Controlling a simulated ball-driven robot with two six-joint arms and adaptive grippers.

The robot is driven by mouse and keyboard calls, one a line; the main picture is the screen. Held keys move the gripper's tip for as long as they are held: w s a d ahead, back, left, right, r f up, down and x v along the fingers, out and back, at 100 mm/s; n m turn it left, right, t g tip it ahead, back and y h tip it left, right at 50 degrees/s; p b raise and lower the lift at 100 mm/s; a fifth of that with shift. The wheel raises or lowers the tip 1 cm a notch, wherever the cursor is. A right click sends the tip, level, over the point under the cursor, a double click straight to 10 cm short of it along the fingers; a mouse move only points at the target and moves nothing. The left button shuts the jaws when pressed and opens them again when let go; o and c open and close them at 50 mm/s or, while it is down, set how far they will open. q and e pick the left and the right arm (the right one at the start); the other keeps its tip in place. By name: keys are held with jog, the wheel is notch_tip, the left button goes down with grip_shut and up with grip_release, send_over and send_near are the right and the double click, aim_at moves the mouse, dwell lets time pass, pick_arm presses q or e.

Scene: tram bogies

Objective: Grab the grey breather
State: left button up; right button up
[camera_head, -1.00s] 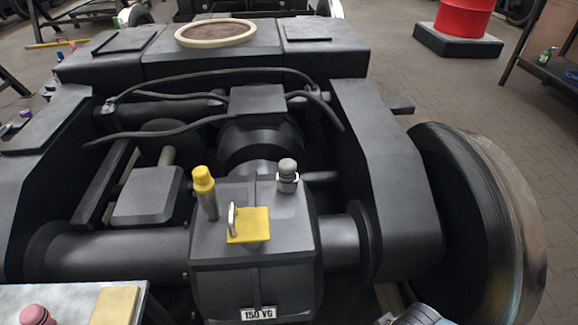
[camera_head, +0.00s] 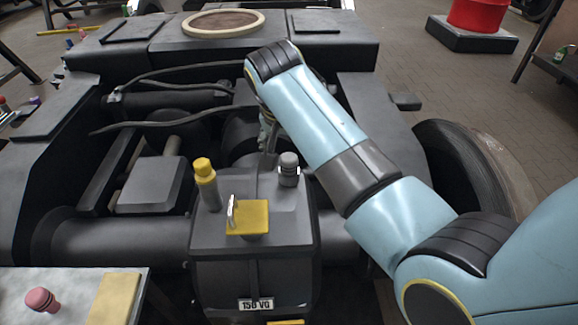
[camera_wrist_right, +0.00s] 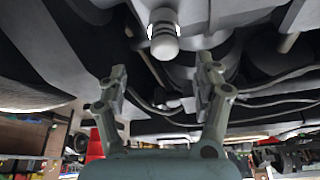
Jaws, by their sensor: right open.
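The grey breather (camera_head: 288,168) is a small ribbed cap with a pale collar, upright on the dark gearbox housing (camera_head: 215,240). My right gripper (camera_head: 268,138) is partly hidden behind its own arm, just behind and left of the breather. In the right wrist view the breather (camera_wrist_right: 163,44) appears beyond the fingertips and roughly in line with the gap between them. The two fingers of the right gripper (camera_wrist_right: 161,72) are spread with nothing between them. My left gripper is out of view.
A yellow-capped tube (camera_head: 206,183) and a yellow plate with an upright handle (camera_head: 248,216) stand close left of the breather. Black cables (camera_head: 170,122) run behind the housing. A grey table (camera_head: 65,285) with a pink knob (camera_head: 41,300) is at lower left.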

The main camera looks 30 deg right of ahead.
aim_at(289, 158)
jog(key=b+x, duration=0.1)
jog(key=x, duration=0.3)
jog(key=b+x, duration=0.1)
jog(key=x, duration=0.1)
jog(key=w+b+x, duration=0.1)
jog(key=x, duration=0.2)
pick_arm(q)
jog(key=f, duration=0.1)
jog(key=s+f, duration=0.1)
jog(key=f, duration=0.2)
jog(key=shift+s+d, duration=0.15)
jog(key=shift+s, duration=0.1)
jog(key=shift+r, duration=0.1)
pick_arm(e)
jog(key=c, duration=1.3)
